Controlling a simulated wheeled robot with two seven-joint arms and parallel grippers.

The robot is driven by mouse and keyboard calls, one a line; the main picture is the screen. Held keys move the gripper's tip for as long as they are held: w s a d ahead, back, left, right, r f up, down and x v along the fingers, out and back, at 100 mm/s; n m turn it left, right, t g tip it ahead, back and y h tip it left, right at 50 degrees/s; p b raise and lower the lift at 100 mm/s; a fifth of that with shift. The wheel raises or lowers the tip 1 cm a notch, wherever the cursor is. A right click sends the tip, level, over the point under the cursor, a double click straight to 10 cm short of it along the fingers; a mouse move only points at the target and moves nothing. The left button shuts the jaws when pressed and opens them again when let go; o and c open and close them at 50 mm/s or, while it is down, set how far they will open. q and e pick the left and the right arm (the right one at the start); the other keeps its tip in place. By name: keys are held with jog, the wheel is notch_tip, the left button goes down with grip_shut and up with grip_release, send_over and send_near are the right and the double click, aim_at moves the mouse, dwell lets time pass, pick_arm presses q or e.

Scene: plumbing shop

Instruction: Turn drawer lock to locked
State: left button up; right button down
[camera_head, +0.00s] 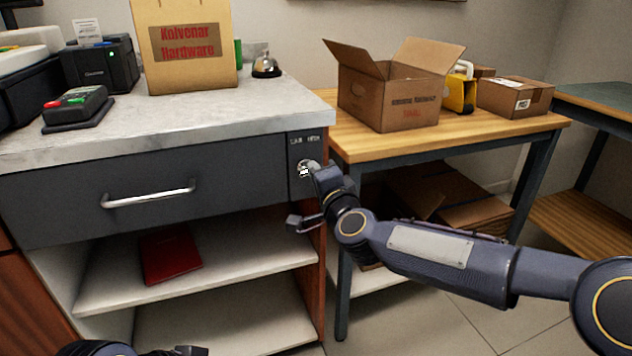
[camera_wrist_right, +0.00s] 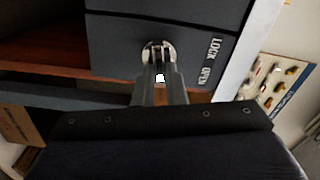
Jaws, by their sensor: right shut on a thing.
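The drawer lock (camera_head: 304,167) is a round silver fitting on the dark panel at the right end of the grey drawer (camera_head: 80,199). It also shows in the right wrist view (camera_wrist_right: 148,52), beside the printed words LOCK and OPEN. My right gripper (camera_head: 310,174) is at the lock, its fingers (camera_wrist_right: 160,78) shut on the part that sticks out. The fingers hide much of that part, so I cannot tell which word it points to. My left gripper (camera_head: 182,351) shows only in part at the bottom edge, and its jaws are unclear.
The counter (camera_head: 200,108) above the drawer holds a paper bag (camera_head: 186,60), a card terminal (camera_head: 76,106) and a bell (camera_head: 266,67). A wooden table (camera_head: 380,145) with an open cardboard box (camera_head: 385,98) stands to the right. A red book (camera_head: 170,256) lies on the shelf below.

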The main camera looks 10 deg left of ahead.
jog(key=shift+f+m+b, duration=0.15)
jog(key=shift+m+b, duration=0.4)
jog(key=shift+m, duration=0.45)
jog(key=c, duration=1.5)
grip_release()
jog(key=shift+d, duration=0.1)
jog(key=v, duration=0.8)
jog(key=shift+p, duration=0.3)
jog(key=shift+w, duration=0.1)
